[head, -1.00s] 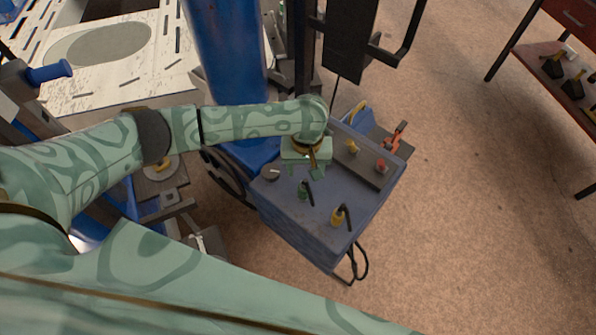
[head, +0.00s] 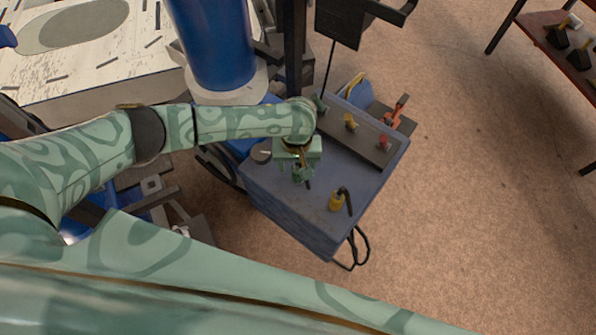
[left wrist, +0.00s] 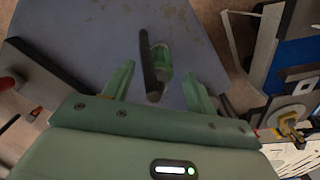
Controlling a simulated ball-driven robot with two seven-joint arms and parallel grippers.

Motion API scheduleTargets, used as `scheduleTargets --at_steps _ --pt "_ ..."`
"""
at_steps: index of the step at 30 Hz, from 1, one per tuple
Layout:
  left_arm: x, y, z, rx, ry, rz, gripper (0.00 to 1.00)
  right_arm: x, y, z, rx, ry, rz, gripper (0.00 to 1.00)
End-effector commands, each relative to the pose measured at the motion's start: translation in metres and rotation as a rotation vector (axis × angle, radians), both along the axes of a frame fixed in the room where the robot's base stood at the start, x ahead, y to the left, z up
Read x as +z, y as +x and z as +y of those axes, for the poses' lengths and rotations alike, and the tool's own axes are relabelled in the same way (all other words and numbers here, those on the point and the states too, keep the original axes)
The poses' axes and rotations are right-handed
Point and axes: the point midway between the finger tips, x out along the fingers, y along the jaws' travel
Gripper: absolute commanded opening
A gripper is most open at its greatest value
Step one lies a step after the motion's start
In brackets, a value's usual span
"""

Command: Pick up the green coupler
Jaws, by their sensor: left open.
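The green coupler (head: 304,174), with a black hose piece or handle beside it, stands on the blue cart top (head: 290,205). In the left wrist view the coupler (left wrist: 162,57) shows between the lines of the two fingers. My left gripper (head: 298,169) is open, right at the coupler and partly hiding it in the head view. In the left wrist view the open fingers (left wrist: 158,76) lie on either side, with a gap to the coupler on both sides. I cannot tell how far above the cart top the fingertips are. My right gripper is not in view.
A yellow coupler (head: 337,201) with a black hose stands nearer the cart's front corner. A dark rail (head: 362,143) along the cart holds a yellow fitting (head: 350,122) and a red fitting (head: 383,141). A grey round piece (head: 261,152) sits left of my gripper.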

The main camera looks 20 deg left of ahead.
Motion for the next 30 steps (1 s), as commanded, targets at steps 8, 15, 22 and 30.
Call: scheduleTargets --at_steps 8,15,22,30 --pt "-0.040 0.001 0.000 0.001 0.001 0.003 0.57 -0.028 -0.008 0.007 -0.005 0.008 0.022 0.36" --pt "-0.036 0.001 0.000 0.001 0.001 0.001 0.35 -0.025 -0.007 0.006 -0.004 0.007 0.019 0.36" --pt "-0.036 0.001 0.000 0.001 0.001 0.001 0.04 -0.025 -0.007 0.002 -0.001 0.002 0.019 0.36" --pt "-0.030 0.001 0.000 0.001 0.001 0.000 0.04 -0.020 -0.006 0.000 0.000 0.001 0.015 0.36"
